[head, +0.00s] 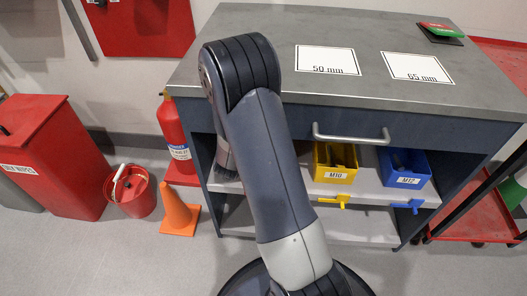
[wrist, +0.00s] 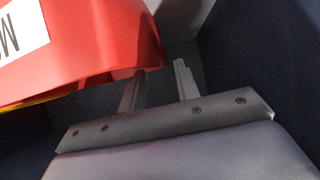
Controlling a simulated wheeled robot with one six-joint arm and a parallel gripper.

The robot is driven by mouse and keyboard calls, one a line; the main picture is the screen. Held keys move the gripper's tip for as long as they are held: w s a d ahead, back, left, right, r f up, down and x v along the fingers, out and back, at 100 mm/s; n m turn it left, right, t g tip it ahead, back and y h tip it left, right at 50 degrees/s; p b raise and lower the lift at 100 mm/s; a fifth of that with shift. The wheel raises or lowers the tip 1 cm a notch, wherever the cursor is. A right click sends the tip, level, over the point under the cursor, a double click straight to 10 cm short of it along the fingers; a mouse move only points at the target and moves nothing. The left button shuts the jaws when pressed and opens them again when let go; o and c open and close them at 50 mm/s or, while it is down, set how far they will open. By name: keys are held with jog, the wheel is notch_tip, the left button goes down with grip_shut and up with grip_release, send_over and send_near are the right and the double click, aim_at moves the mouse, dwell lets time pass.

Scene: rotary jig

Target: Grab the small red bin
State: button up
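The small red bin (wrist: 85,50) fills the upper left of the wrist view, close to the camera, with part of a white label (wrist: 15,35) starting with "M". My gripper (wrist: 160,72) is open, its two fingers apart with no object clearly held between them. The left finger is at the bin's lower right edge; whether it touches cannot be told. In the head view my arm reaches into the shelf under the worktop and hides the gripper and most or all of this bin.
A yellow M10 bin (head: 335,175) and a blue M12 bin (head: 404,180) stand on the shelf (head: 375,198) right of my arm. The worktop (head: 285,22) and drawer handle (head: 350,137) are above. A fire extinguisher (head: 173,130), orange cone (head: 178,212) and red bucket (head: 133,193) stand left.

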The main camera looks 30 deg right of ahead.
jog(key=x, duration=0.3)
jog(key=shift+s+f+b, duration=0.2)
jog(key=shift+f+b, duration=0.1)
jog(key=shift+b, duration=0.1)
jog(key=shift+w+d+f, duration=0.1)
jog(key=shift+w+d, duration=0.05)
jog(key=shift+w, duration=0.25)
grip_shut()
